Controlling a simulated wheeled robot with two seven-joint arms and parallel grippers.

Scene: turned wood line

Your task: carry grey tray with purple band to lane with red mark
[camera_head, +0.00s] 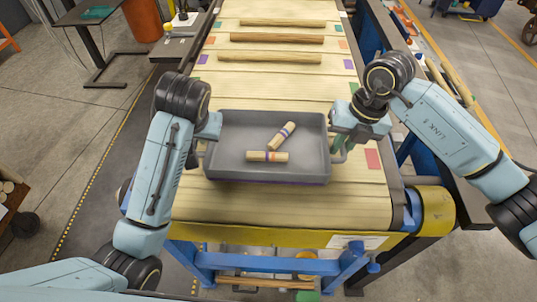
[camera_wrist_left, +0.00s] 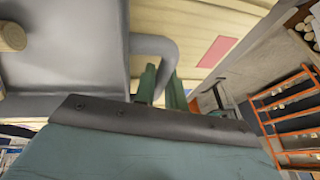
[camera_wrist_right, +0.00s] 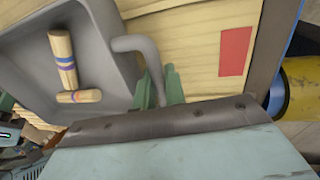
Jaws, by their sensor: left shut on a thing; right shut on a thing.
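The grey tray (camera_head: 268,173), with a purple band low on its front side, is at the near end of the slatted wooden conveyor. Two short wooden pegs (camera_head: 266,156) (camera_head: 282,135) with coloured bands lie in it. My left gripper (camera_head: 207,147) is shut on the tray's left handle, which shows in the left wrist view (camera_wrist_left: 160,42). My right gripper (camera_head: 340,149) is shut on the right handle, seen in the right wrist view (camera_wrist_right: 143,46). A red mark (camera_head: 373,159) lies on the slats just right of the tray. I cannot tell whether the tray touches the slats.
Wooden rods (camera_head: 276,39) lie across the lanes farther up the conveyor. Purple (camera_head: 348,64), orange and green marks line its edges. A yellow roller end (camera_head: 437,207) stands at the near right. The slats between the tray and the nearest rod are clear.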

